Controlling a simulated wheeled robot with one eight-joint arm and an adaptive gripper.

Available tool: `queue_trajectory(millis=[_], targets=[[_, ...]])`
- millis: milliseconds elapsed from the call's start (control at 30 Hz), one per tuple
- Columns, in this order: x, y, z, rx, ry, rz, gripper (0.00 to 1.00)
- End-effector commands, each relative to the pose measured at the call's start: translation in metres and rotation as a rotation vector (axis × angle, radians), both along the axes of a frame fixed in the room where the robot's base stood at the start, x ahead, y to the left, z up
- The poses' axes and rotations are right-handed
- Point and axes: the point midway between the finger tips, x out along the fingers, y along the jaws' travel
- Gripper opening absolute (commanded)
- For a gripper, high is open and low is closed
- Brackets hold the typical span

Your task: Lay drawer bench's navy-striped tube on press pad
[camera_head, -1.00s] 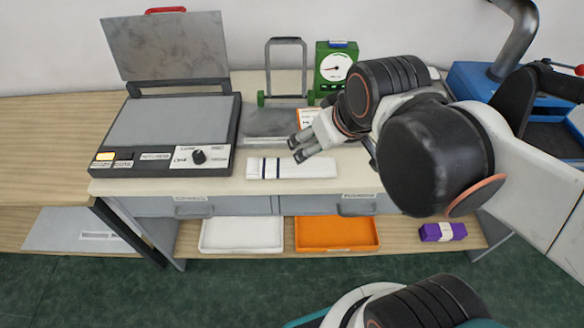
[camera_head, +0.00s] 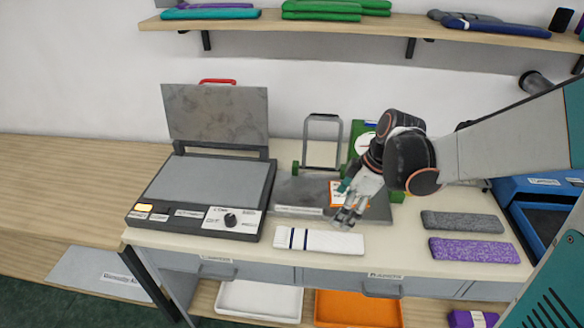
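The navy-striped tube (camera_head: 319,241) is a flat white folded piece with two navy stripes near its left end. It lies on the front of the drawer bench top (camera_head: 395,262). The press (camera_head: 200,190) stands open to its left, its lid raised and its grey pad (camera_head: 212,182) bare. My gripper (camera_head: 346,218) is just above and behind the right part of the tube, pointing down. Its fingers look apart with nothing between them. I cannot tell if they touch the tube.
A grey knit piece (camera_head: 461,222) and a purple knit piece (camera_head: 473,251) lie on the bench at right. A grey plate with a handled frame (camera_head: 321,150) and a green dial gauge (camera_head: 363,140) stand behind. White (camera_head: 259,300) and orange (camera_head: 357,309) trays sit below. A loaded shelf (camera_head: 350,27) runs above.

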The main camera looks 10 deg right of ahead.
Motion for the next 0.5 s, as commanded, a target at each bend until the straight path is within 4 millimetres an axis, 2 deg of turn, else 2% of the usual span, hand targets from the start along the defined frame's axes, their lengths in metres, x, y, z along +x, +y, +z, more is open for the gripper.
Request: queue_trajectory(millis=[100,267,367,500], targets=[[0.007,-0.006,-0.015,0.038,-0.001,0.082,0.82],[0.009,-0.008,-0.025,0.064,-0.007,0.140,0.82],[0.011,-0.005,-0.034,0.068,-0.008,0.151,0.82],[0.013,0.005,-0.058,0.068,-0.007,0.152,0.82]])
